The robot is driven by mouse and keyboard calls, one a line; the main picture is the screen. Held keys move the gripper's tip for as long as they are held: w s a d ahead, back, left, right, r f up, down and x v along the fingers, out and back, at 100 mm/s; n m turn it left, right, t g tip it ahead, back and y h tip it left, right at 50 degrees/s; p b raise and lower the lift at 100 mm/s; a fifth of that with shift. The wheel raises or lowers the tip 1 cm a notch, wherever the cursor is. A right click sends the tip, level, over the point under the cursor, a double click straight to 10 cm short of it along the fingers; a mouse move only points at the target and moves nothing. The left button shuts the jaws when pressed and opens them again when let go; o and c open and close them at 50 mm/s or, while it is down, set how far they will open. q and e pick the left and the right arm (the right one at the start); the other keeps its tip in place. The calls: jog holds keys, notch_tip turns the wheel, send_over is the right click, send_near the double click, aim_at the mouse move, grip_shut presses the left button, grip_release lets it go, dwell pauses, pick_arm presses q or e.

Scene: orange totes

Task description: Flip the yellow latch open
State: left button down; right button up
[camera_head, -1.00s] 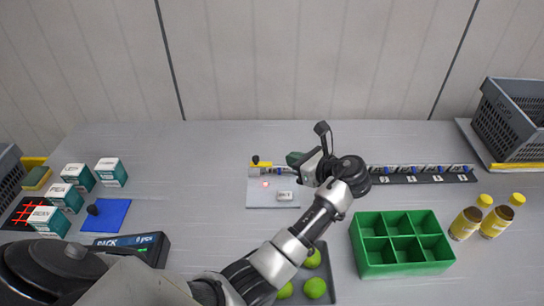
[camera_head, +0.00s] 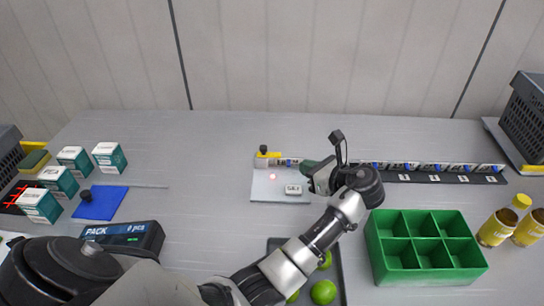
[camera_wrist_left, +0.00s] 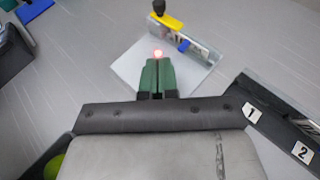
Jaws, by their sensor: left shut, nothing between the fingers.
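The yellow latch (camera_head: 272,154) with a black knob (camera_head: 263,149) sits at the back left of a white plate (camera_head: 262,190). In the left wrist view, the latch (camera_wrist_left: 170,21) is at the top, beyond my fingertips, beside a clear rail with a blue piece. My left gripper (camera_head: 305,164) is over the right side of the plate, to the right of the latch and apart from it. In the wrist view, its green fingers (camera_wrist_left: 158,62) are together and empty. My right gripper is not in view.
A red light (camera_head: 272,176) and a small labelled block (camera_head: 293,189) are on the plate. A dark numbered strip (camera_head: 434,178) runs to the right. A green divided tray (camera_head: 425,274) stands at the front right, two yellow-capped bottles (camera_head: 497,228) beyond it. White-teal boxes (camera_head: 109,157) stand left.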

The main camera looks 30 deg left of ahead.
aim_at(266, 151)
pick_arm(q)
jog(key=x, duration=0.4)
jog(key=p+x, duration=0.1)
jog(key=x, duration=0.4)
jog(key=r+x, duration=0.1)
jog(key=x, duration=0.4)
jog(key=shift+a+r+p, duration=0.1)
jog(key=shift+a+p, duration=0.05)
jog(key=shift+p, duration=0.2)
jog(key=a+p, duration=0.1)
jog(key=s+a+p, duration=0.1)
jog(key=p, duration=0.1)
jog(key=shift+s+a+r, duration=0.15)
jog(key=shift+s+r, duration=0.1)
jog(key=shift+r, duration=0.05)
jog(key=shift+s+a+f+p, duration=0.15)
jog(key=shift+a+p, duration=0.05)
jog(key=shift+p, duration=0.1)
jog(key=shift+f, duration=0.1)
